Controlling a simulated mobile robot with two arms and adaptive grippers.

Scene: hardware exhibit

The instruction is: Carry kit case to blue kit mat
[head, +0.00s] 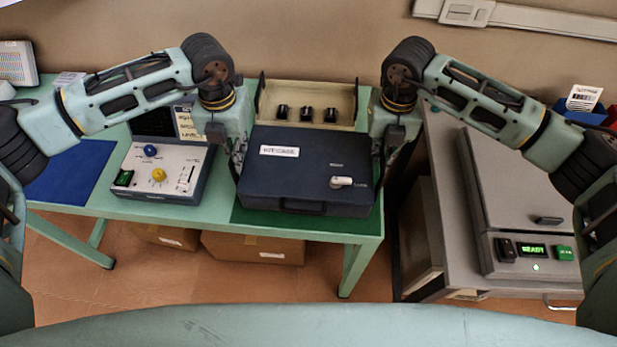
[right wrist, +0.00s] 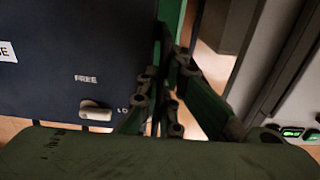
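The blue kit mat (head: 70,172) lies bare at the table's left end. My left gripper (head: 238,165) is at the case's left side, its fingers too small to read. My right gripper (head: 378,165) is beside the case's right side; its fingers look closed together in the right wrist view (right wrist: 172,65). Contact with the case is unclear.
A control box (head: 165,170) with blue and yellow knobs stands between the case and the blue mat. A beige tray (head: 270,92) with several black pieces is behind the case. A grey machine (head: 510,190) stands on the right bench, across a gap. Cartons (head: 250,246) sit below.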

